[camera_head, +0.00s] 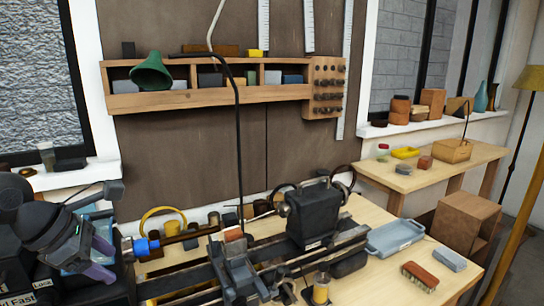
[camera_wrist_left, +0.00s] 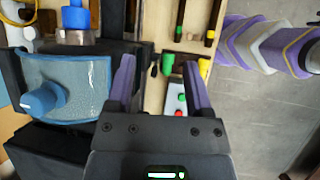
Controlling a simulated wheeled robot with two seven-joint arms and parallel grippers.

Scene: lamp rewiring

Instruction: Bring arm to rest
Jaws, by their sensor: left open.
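My left gripper (camera_head: 108,258) is at the left of the head view, its two purple fingers apart and pointing right. Nothing is between them. It hangs close in front of a dark machine with a pale blue clear cover (camera_head: 104,228), and I cannot tell whether they touch. In the left wrist view, the open fingers of my left gripper (camera_wrist_left: 160,75) point up the picture. The clear blue cover (camera_wrist_left: 70,88) with its blue knob (camera_wrist_left: 40,102) lies left of the left finger. My right gripper does not show.
The workbench (camera_head: 380,285) holds a dark lathe-like machine (camera_head: 312,215), a grey tray (camera_head: 395,237) and a brush (camera_head: 419,275). A wall shelf (camera_head: 210,98) holds a green cone-shaped shade (camera_head: 151,73). A side table (camera_head: 470,160) stands right. Tools lie beyond the fingers in the wrist view.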

